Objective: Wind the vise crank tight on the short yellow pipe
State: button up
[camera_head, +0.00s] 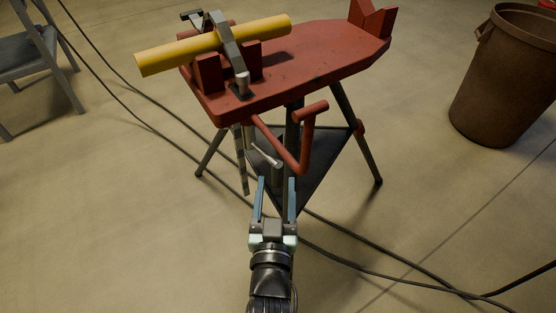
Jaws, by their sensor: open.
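The short yellow pipe (213,45) lies across the left end of a red vise stand (325,48). It rests between red jaw blocks (209,73), with a grey metal yoke (229,45) arching over it. A red cranked bar (303,148) hangs below the stand's near edge, and a short grey rod with a light tip (264,156) shows beside it; I cannot tell which of these is the vise crank. My gripper (275,182) is open and empty, pointing at the stand from the near side, its fingertips just below the rod and red bar in the picture.
The stand has splayed legs (358,134) and a dark triangular lower shelf (325,158). Black cables (385,265) cross the floor around it. A brown bin (507,85) stands at right, a grey folding chair (30,50) at upper left. The floor at lower left is clear.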

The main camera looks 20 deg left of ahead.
aim_at(278, 161)
jog(key=b+x, duration=0.1)
jog(key=x, duration=0.6)
jog(key=shift+w, duration=0.1)
grip_shut()
dwell(1.3)
